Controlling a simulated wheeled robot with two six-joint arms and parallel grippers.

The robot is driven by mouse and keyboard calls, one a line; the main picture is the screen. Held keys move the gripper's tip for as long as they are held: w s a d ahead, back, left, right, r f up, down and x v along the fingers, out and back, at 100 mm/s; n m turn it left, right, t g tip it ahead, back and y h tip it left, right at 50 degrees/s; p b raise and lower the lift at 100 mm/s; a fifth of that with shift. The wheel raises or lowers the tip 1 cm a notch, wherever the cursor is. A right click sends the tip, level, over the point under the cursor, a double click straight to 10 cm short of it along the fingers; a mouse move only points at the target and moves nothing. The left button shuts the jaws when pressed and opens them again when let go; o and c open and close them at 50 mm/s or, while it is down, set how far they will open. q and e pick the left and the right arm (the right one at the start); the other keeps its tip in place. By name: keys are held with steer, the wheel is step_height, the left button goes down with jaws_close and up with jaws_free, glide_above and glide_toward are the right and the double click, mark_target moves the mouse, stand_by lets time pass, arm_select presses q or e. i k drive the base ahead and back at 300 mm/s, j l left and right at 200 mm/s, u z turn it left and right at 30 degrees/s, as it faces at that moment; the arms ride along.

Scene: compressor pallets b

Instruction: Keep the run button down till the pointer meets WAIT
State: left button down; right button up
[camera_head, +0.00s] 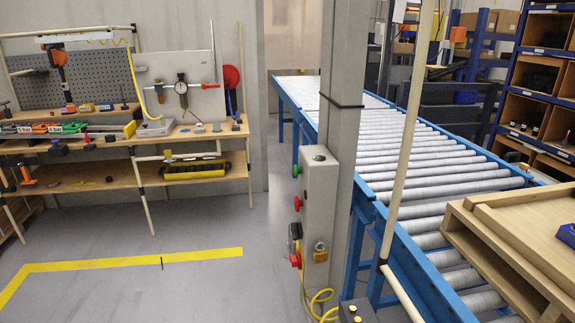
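A grey control box (320,205) is fixed to a grey post right of centre. A green button (296,171) sticks out of its left side, and another green round piece (319,157) sits on its top. I cannot tell for sure which one is the run button. A red button (297,204) is below on the left side. Neither of my grippers shows, and nothing is seen touching the buttons.
A blue-framed roller conveyor (440,180) runs back on the right, with a wooden pallet (520,225) at its near end. A pale pole (408,140) stands before it. A yellow cable (318,300) hangs below the box. The floor (190,295) at left is clear, with yellow tape.

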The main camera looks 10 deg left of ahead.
mark_target(296, 170)
steer(key=i+j, duration=0.1)
steer(key=i, duration=0.35)
steer(key=i+j+z, duration=0.15)
steer(key=i, duration=0.25)
steer(key=i+j, duration=0.15)
steer(key=i, duration=0.3)
steer(key=z, duration=0.05)
